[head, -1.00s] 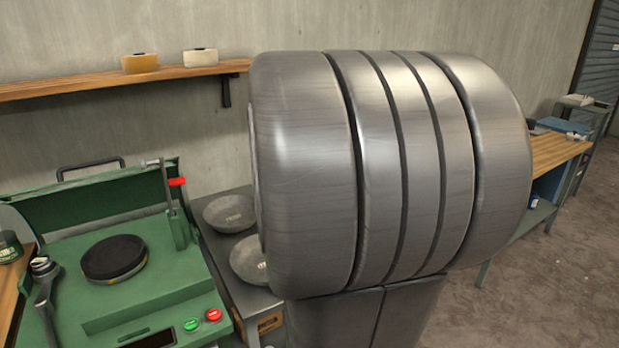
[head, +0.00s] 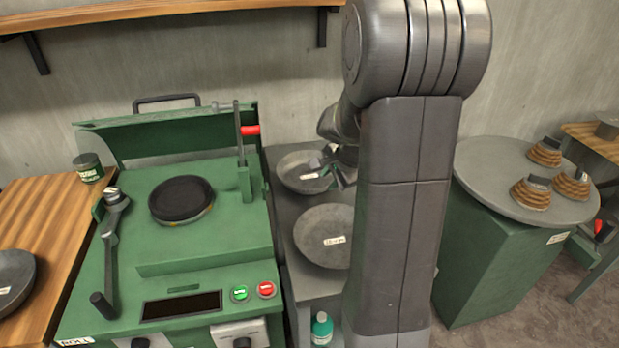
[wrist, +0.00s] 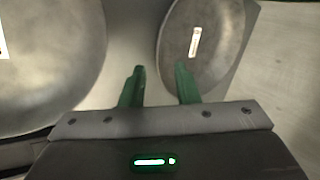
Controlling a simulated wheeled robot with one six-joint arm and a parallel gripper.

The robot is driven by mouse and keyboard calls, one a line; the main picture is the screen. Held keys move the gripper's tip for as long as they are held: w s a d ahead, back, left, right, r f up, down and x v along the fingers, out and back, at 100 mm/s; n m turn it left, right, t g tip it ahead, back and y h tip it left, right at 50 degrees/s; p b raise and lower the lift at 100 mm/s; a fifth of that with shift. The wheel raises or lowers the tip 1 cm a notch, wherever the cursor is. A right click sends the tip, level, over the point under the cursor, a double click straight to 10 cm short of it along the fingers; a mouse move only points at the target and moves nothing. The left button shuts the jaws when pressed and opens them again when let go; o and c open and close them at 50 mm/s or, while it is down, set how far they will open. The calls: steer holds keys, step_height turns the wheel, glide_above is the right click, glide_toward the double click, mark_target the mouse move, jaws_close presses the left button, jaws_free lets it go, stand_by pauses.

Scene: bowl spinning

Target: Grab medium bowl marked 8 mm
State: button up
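Two grey bowls with small white labels lie on a narrow grey stand. The back bowl (head: 296,180) is smaller in the head view, and the front bowl (head: 325,220) is larger. I cannot clearly read either label, so I cannot tell which is marked 8 mm. My gripper (head: 330,172) is over the right side of the back bowl. In the wrist view my gripper (wrist: 161,82) is open, with nothing between its green fingers. One labelled bowl (wrist: 212,62) is just beyond the right finger; a larger bowl (wrist: 50,75) fills the left. My arm hides the front bowl's right edge.
A green machine (head: 205,255) with a dark round pad (head: 181,198) and upright lever (head: 240,140) stands left of the bowls. Another bowl (head: 12,275) lies on the wooden bench (head: 45,215). A round grey table (head: 490,170) with several brown stacked pieces stands right.

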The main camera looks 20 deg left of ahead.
steer(key=shift+x, duration=3.3)
steer(key=shift+d, duration=0.1)
jaws_close()
